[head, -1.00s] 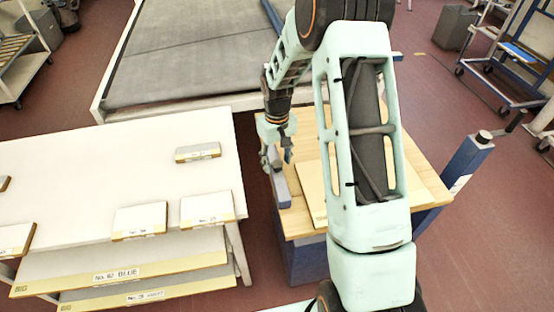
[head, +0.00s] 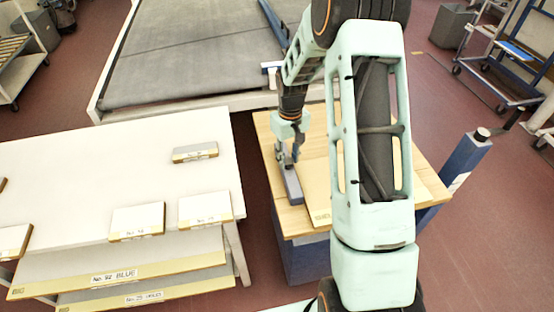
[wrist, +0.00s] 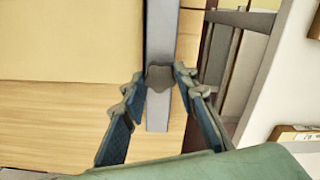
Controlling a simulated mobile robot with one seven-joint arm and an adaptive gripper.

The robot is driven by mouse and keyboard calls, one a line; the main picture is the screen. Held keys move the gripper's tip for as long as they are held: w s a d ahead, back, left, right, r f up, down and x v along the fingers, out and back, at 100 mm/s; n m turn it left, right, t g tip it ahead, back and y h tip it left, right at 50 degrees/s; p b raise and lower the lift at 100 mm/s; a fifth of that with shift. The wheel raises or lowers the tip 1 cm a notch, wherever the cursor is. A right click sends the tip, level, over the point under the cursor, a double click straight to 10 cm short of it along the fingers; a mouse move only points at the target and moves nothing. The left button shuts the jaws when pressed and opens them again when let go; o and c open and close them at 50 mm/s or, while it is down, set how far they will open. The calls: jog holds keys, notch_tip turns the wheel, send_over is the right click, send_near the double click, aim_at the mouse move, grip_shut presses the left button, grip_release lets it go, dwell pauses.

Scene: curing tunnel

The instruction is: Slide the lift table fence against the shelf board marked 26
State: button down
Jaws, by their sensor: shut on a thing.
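The lift table fence is a grey-blue bar (head: 293,187) on the wooden top of the lift table (head: 431,183). In the wrist view the fence (wrist: 160,118) runs up the picture, with a dark star-shaped knob (wrist: 159,78) on it. My gripper (head: 287,157) is over the fence; in the wrist view its fingertips (wrist: 160,74) are shut on the knob from both sides. A pale shelf board (head: 316,193) lies flat on the table right of the fence. In the wrist view the board (wrist: 70,40) borders the fence's left side, with no clear gap. Its number is unreadable.
A white table (head: 90,175) with several small labelled boards stands at the left, with larger boards on its lower shelves. A wide grey conveyor bed (head: 190,50) lies behind. A blue post (head: 462,170) stands right of the lift table. My arm hides part of the tabletop.

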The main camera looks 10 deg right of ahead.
aim_at(291, 159)
jog(key=shift+d, duration=0.45)
jog(key=c, duration=1.5)
grip_release()
jog(key=shift+r, duration=0.1)
notch_tip(291, 159, up, 12)
jog(key=shift+f, duration=0.1)
jog(key=shift+w, duration=0.1)
